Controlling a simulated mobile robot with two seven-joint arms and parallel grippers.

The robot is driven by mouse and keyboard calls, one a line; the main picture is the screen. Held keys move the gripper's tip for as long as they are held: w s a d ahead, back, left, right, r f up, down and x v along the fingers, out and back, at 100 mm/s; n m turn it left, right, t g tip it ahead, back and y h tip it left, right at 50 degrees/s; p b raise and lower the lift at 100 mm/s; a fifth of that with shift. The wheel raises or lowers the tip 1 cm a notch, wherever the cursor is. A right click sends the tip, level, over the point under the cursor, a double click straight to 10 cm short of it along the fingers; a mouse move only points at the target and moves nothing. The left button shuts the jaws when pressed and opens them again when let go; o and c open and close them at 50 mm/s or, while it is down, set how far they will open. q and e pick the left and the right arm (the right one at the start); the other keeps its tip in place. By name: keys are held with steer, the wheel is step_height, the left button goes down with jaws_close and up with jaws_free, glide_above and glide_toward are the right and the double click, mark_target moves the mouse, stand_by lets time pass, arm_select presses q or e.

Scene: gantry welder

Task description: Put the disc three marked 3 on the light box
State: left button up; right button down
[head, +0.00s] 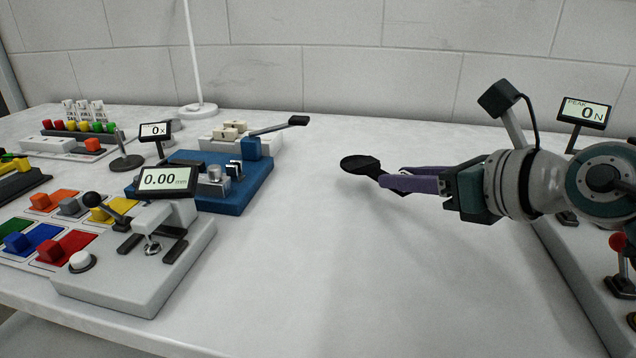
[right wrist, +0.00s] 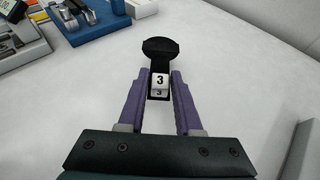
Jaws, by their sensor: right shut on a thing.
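Disc three (head: 361,164) is a flat black round piece with a short black handle. In the right wrist view the disc (right wrist: 160,47) points away from me, and its white tab marked 3 (right wrist: 159,82) sits between the fingers. My right gripper (head: 388,178), with purple fingers, is shut on the handle and holds the disc over the bare middle of the table. My left gripper is not in view. I cannot tell for sure which thing is the light box.
A blue device (head: 254,182) and a grey device reading 0.00 (head: 130,270) stand left of the disc. Behind them is a white stand with pale blocks (head: 222,138). A lamp base (head: 198,110) is at the back. A force gauge display (head: 584,111) stands right. The table middle is clear.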

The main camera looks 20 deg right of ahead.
mark_target(400, 219)
steer(key=shift+f+b, duration=1)
steer(key=shift+f, duration=1.1)
